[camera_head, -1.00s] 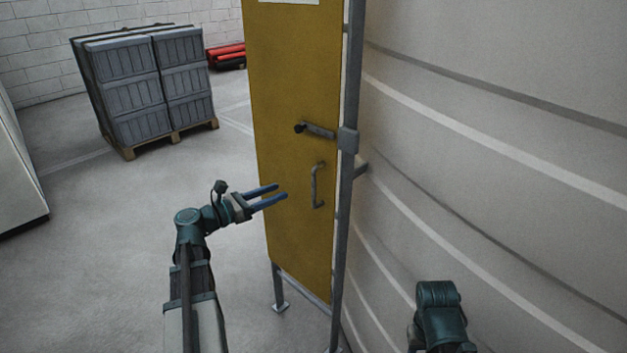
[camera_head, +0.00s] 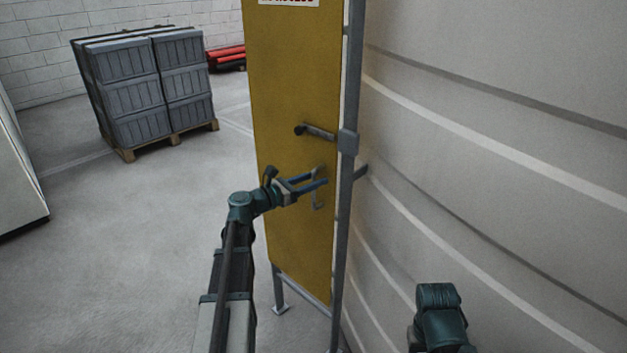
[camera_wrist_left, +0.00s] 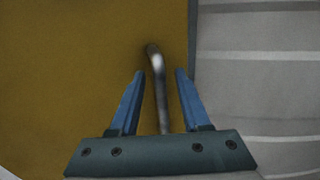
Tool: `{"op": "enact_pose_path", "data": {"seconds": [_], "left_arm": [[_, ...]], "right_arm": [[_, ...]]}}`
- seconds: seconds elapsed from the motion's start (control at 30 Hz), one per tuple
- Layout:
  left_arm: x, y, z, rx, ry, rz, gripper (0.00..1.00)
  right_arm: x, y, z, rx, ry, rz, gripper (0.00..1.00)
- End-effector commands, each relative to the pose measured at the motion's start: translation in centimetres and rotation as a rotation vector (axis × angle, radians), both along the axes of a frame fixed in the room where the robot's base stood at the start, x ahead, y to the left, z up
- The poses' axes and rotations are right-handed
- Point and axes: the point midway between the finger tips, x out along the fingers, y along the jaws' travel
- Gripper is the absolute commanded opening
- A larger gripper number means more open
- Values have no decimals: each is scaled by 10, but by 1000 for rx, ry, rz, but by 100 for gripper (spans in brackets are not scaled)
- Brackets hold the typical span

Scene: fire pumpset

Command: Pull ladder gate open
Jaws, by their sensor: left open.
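The yellow ladder gate (camera_head: 290,80) stands upright against a grey post (camera_head: 350,90) and looks closed. A grey latch lever (camera_head: 318,131) with a dark knob sits on it near the post. Below it is a grey pull handle (camera_head: 318,204), partly hidden by my left gripper (camera_head: 320,179). In the left wrist view the handle (camera_wrist_left: 158,80) runs between the open blue fingers (camera_wrist_left: 158,90), with a gap on both sides. No grip on it shows. Part of my right arm shows at the bottom right; its gripper is not visible.
A large pale ribbed tank wall (camera_head: 500,150) curves along the right, close to the post. Stacked grey crates on a wooden pallet (camera_head: 170,143) stand at the back left, with red items (camera_head: 228,57) behind. The floor left of the gate is clear.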

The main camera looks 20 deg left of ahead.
Motion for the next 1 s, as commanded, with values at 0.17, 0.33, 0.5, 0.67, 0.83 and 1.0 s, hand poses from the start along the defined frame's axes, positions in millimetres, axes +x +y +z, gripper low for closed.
{"op": "enact_pose_path", "data": {"seconds": [0.17,0.33,0.5,0.67,0.83,1.0], "left_arm": [[0,0,0,0,0,0,47],[0,0,0,0,0,0,20],[0,0,0,0,0,0,0],[0,0,0,0,0,0,0],[0,0,0,0,0,0,0],[0,0,0,0,0,0,0]], "right_arm": [[0,0,0,0,0,0,50],[0,0,0,0,0,0,50],[0,0,0,0,0,0,50],[0,0,0,0,0,0,50],[0,0,0,0,0,0,50],[0,0,0,0,0,0,50]]}}
